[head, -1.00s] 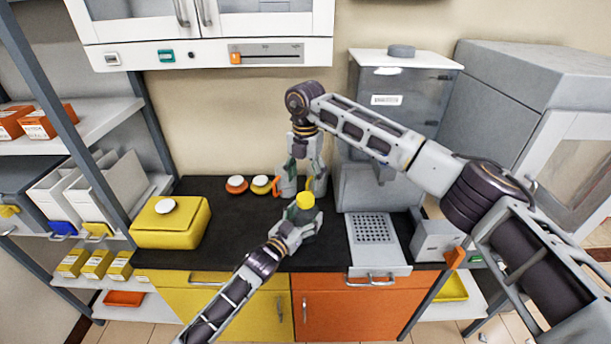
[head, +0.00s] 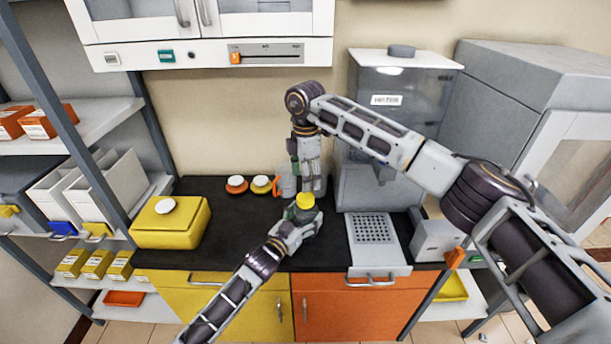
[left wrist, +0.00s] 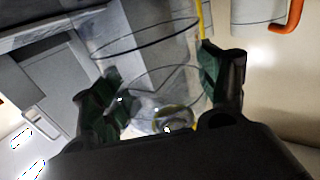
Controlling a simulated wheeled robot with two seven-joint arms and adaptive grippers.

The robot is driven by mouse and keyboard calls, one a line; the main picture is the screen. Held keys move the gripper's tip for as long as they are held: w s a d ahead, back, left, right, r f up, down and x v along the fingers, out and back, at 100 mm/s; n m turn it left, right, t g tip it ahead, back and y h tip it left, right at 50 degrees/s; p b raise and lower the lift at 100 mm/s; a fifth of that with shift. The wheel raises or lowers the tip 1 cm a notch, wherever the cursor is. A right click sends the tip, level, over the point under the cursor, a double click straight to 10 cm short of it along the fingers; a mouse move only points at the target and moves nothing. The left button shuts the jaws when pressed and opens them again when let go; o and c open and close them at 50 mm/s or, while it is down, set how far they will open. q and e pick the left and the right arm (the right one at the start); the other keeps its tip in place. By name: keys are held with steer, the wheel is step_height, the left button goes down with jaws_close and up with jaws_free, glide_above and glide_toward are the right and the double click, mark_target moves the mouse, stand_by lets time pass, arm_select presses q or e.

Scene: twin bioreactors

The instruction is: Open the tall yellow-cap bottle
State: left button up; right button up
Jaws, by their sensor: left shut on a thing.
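The tall bottle's yellow cap (head: 305,201) shows in the head view, on top of the bottle, above the dark counter. My left gripper (head: 300,226) is shut around the bottle's body below the cap. In the left wrist view the clear, see-through bottle (left wrist: 155,65) sits between the two green-padded fingers (left wrist: 160,90). My right gripper (head: 312,184) points down just behind and above the cap. It is seen edge-on, so its opening and any contact with the cap cannot be made out. The cap is on the bottle.
A yellow box (head: 172,228) with a white knob stands at the counter's left. Two white-topped round lids (head: 236,184) and an orange-handled vessel (head: 286,184) lie behind. A grey machine with a perforated tray (head: 375,229) stands right. Shelving (head: 100,120) is at left.

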mark_target(305, 197)
steer(key=shift+m, duration=2.1)
steer(key=shift+f, duration=0.2)
steer(key=shift+f, duration=3.85)
steer(key=shift+c, duration=0.5)
steer(key=c, duration=1)
steer(key=shift+n, duration=0.3)
